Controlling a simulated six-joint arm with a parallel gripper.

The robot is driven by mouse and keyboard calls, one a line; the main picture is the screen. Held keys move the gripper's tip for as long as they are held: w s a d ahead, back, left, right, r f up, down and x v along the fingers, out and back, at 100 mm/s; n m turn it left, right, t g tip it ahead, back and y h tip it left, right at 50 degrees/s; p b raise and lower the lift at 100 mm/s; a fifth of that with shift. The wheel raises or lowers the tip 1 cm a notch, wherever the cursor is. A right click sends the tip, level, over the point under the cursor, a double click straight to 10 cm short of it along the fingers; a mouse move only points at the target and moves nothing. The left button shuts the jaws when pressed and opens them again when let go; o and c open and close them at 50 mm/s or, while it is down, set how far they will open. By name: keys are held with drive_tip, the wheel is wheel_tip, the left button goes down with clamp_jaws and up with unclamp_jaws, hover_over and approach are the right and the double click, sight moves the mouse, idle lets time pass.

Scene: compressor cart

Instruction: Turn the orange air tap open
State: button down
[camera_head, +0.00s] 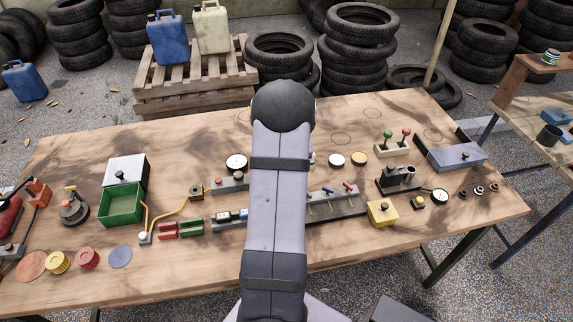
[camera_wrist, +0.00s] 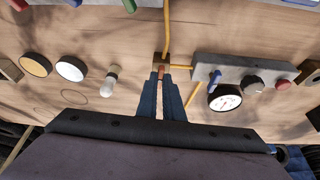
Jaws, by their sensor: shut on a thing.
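The orange air tap (camera_wrist: 161,70) shows in the wrist view as a small orange handle at a brownish fitting, with yellow-orange hose running from it. My gripper (camera_wrist: 161,79) has its two dark blue fingers closed around the handle, which shows between the fingertips. The fingers hide part of the handle. In the head view my own arm covers the tap and my gripper.
Right of the tap in the wrist view stands a grey block (camera_wrist: 240,72) with a blue lever, a black knob and a red button. A gauge (camera_wrist: 224,98) is beside it. A pale bulb-shaped thing (camera_wrist: 112,80) and two round discs lie to the left.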

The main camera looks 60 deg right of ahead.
idle(0.3)
drive_tip(key=c, duration=1.9)
unclamp_jaws()
drive_tip(key=b+v, duration=0.1)
drive_tip(key=v, duration=0.6)
drive_tip(key=shift+r+b, duration=0.2)
drive_tip(key=shift+b, duration=0.2)
